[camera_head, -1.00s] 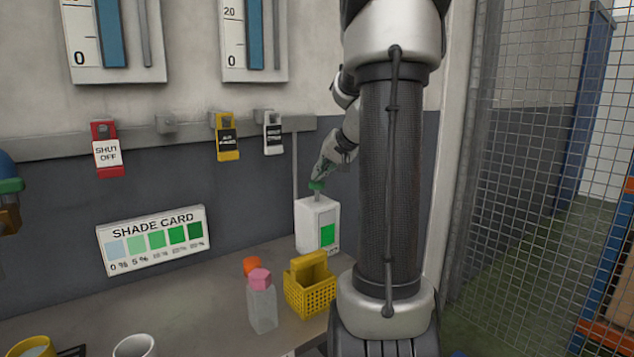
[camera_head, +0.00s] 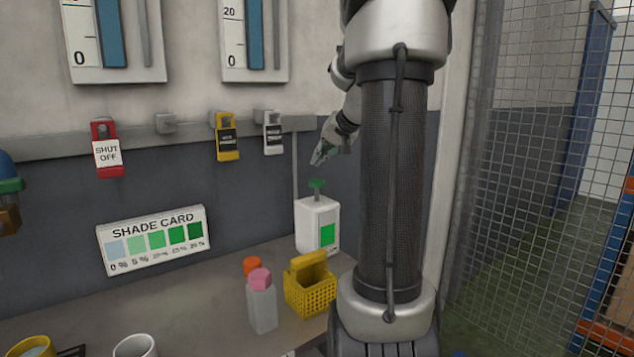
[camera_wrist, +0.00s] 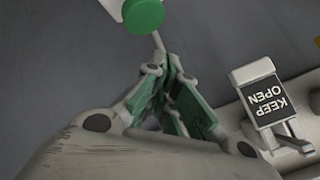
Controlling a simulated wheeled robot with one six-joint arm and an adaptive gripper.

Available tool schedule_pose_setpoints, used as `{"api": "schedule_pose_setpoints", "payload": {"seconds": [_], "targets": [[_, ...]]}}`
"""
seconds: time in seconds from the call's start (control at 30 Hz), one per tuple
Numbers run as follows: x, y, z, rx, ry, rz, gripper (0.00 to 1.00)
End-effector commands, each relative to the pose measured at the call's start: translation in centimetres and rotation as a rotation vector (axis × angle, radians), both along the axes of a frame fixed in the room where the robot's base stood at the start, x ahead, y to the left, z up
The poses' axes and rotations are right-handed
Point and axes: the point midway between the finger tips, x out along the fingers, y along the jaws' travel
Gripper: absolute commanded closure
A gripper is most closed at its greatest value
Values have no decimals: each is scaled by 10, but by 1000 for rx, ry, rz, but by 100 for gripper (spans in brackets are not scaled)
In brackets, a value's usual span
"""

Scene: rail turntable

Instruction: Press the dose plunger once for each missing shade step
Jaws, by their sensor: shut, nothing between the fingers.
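The dose dispenser (camera_head: 312,228) is a white box with a green patch on its front, standing at the back of the bench against the wall. Its green plunger (camera_head: 317,184) stands up from the top on a thin stem, and its round green cap (camera_wrist: 144,14) shows in the wrist view. My gripper (camera_head: 316,161) is shut and empty, a little above the plunger and apart from it. The shade card (camera_head: 153,239) leans on the wall to the left, with a row of patches from pale blue to dark green, labelled from 0 % upward.
A yellow basket (camera_head: 311,288) and a clear bottle with a pink cap (camera_head: 262,305) stand in front of the dispenser. Wire mesh (camera_head: 540,170) is at right.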

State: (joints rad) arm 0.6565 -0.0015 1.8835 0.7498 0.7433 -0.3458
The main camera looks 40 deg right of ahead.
Motion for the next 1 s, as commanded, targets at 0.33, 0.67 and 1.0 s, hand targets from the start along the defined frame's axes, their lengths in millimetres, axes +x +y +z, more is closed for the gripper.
{"api": "schedule_pose_setpoints", "payload": {"seconds": [0.33,0.67,1.0], "targets": [[0,0,23,1,-1,1,100],[0,0,23,1,0,-1,100],[0,0,22,1,0,-1,100]]}}
